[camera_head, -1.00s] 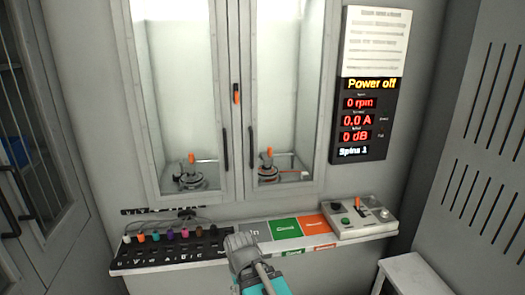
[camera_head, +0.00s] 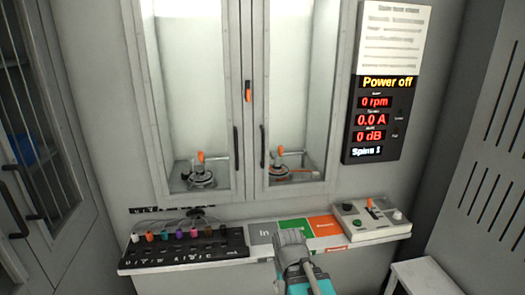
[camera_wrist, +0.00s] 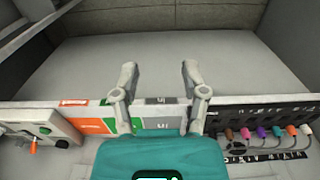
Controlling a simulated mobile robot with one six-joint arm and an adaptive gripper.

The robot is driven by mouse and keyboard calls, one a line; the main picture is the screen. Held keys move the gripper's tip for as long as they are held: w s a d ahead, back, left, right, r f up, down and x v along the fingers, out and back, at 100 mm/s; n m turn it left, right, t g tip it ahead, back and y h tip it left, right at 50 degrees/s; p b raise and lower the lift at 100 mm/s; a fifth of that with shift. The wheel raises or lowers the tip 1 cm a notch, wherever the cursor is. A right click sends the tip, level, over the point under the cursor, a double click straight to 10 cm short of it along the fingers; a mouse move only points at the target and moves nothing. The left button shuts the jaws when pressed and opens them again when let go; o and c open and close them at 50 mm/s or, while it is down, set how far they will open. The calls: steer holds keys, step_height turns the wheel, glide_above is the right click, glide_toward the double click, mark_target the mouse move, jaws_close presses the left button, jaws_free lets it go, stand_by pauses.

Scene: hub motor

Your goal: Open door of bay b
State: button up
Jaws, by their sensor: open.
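A grey cabinet with two framed glass doors stands ahead, the left door (camera_head: 193,100) and the right door (camera_head: 296,95), both shut. I cannot read which one is bay b. Each door has a dark upright handle at its inner edge, the left handle (camera_head: 236,148) and the right handle (camera_head: 263,146). An orange latch (camera_head: 248,92) sits on the post between them. A motor-like unit stands behind each pane. My gripper (camera_head: 291,238) is below the doors, in front of the shelf and apart from the handles. In the wrist view its fingers (camera_wrist: 159,75) are spread and empty.
A narrow shelf holds a black connector panel (camera_head: 185,250), grey, green and orange marked areas, and a control box (camera_head: 368,217). A display (camera_head: 375,120) reads "Power off". A barred cabinet (camera_head: 38,150) stands left and a white stool (camera_head: 425,277) lower right.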

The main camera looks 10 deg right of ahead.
steer(key=w+a+r+n+t+y+p, duration=0.2)
steer(key=w+a+r+n+t+y, duration=0.25)
steer(key=w, duration=0.55)
steer(key=w+a+r+n+t+y+p, duration=0.1)
steer(key=w+a+r+t+y+p, duration=0.15)
steer(key=w+r+t, duration=0.45)
steer(key=w+d+r+m+t+h+p, duration=0.1)
steer(key=w+d+r+m+t+h, duration=0.2)
steer(key=w+d+r+t, duration=0.3)
steer(key=w+d+r, duration=0.4)
steer(key=w+r, duration=0.3)
steer(key=w, duration=0.2)
steer(key=shift+d+r+h+p, duration=0.15)
steer(key=shift+d+h+p, duration=0.15)
steer(key=shift+d, duration=0.1)
glide_above(263, 165)
steer(key=shift+w, duration=0.4)
steer(key=shift+c, duration=0.3)
